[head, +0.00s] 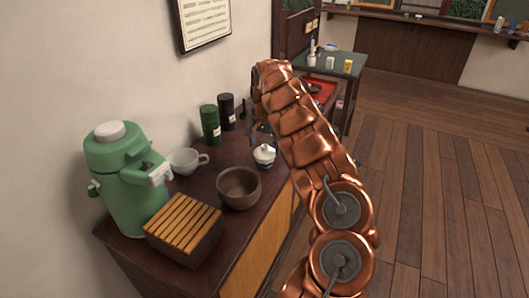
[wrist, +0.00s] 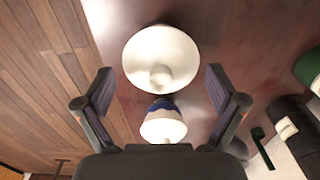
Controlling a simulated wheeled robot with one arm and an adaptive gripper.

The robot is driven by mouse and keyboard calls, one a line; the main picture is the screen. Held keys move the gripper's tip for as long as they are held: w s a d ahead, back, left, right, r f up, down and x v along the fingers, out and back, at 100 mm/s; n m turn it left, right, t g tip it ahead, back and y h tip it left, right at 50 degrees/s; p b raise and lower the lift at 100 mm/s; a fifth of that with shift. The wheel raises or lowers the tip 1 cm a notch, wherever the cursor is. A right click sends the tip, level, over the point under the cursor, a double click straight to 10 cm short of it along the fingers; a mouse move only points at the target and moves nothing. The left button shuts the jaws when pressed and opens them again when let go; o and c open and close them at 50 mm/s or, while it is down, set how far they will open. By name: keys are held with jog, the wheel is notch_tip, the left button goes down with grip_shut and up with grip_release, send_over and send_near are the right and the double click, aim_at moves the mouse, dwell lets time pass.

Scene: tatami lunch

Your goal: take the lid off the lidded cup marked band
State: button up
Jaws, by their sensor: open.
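In the head view a small white lidded cup with blue markings (head: 264,156) stands on the dark cabinet top, just below my gripper. In the wrist view a round white lid with a small knob (wrist: 161,52) lies just beyond my fingertips. Its cup is hidden beneath it. A second white-topped piece with a blue band (wrist: 160,104) stands behind it, lower in the picture. I cannot tell which of the two is the one in the head view. My gripper (wrist: 160,90) is open, its fingers apart on either side, holding nothing. In the head view the arm hides part of the gripper.
A brown bowl (head: 238,188), white cup (head: 186,161), slatted wooden box (head: 184,230) and green air pot (head: 124,175) stand nearer on the cabinet. A green canister (head: 210,124) and black canister (head: 227,111) stand by the wall. Open floor (head: 440,190) lies right.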

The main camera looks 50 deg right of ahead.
jog(key=shift+c, duration=0.2)
jog(key=c, duration=1.4)
jog(key=shift+o, duration=0.2)
